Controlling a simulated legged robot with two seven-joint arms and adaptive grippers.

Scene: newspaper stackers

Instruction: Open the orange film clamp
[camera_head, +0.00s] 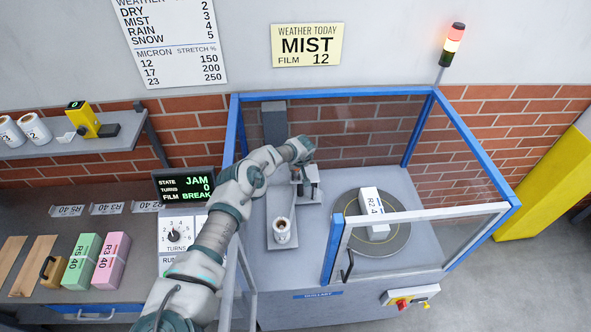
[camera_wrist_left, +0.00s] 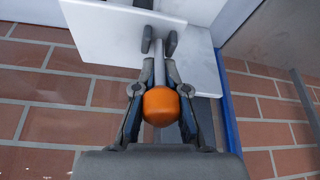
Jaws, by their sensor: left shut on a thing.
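The orange film clamp shows in the left wrist view as an orange ball knob (camera_wrist_left: 160,106) on a grey rod. My left gripper (camera_wrist_left: 159,42) has its fingers on both sides of the knob and rod, shut on the clamp. The knob sits between the finger bases and the rod runs out between the fingertips. In the head view my left gripper (camera_head: 308,186) is inside the blue-framed wrapping cell, above the deck beside the film roll (camera_head: 281,230). The orange knob cannot be made out there, hidden by my arm and gripper. My right gripper is not in view.
A turntable (camera_head: 350,238) with a white bundle (camera_head: 375,212) stands to the right. The blue frame (camera_head: 415,132) and a low gate (camera_head: 420,214) bound the cell. The state display (camera_head: 184,186) reads JAM and FILM BREAK. Green (camera_head: 83,261) and pink bundles (camera_head: 111,260) lie on the left bench.

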